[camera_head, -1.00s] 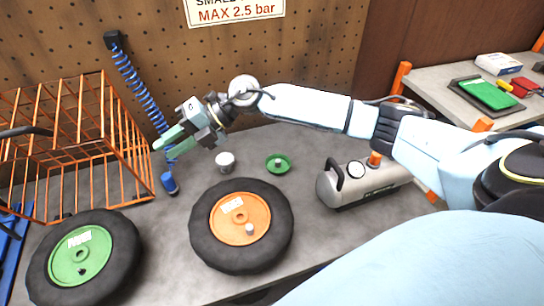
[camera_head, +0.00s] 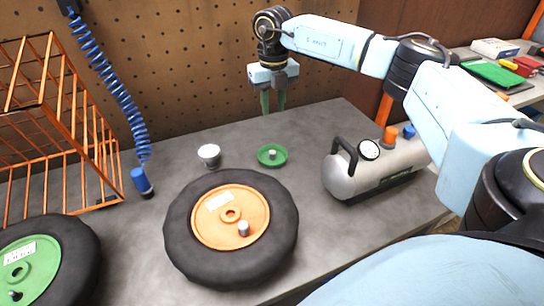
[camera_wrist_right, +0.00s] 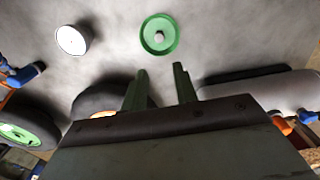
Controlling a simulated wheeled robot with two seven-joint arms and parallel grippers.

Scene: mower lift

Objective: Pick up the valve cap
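A small grey cap (camera_head: 272,155) stands in a round green dish (camera_head: 264,162) on the grey bench. The cap (camera_wrist_right: 158,37) and the dish (camera_wrist_right: 149,48) also show in the right wrist view, beyond the fingertips. Another small grey cylinder (camera_head: 244,229) stands on the orange hub of the front wheel; I cannot tell whether it is a cap or a valve. My right gripper (camera_head: 273,108) points down above the back of the bench, behind the dish. Its green fingers (camera_wrist_right: 161,70) are apart with nothing between them. My left gripper is not in view.
A black tyre with an orange hub (camera_head: 212,222) lies in front of the dish. A white-topped pot (camera_head: 209,153) stands left of the dish, and a grey air tank (camera_head: 375,168) right. An orange wire rack (camera_head: 62,120) and blue coiled hose (camera_head: 105,75) are at left.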

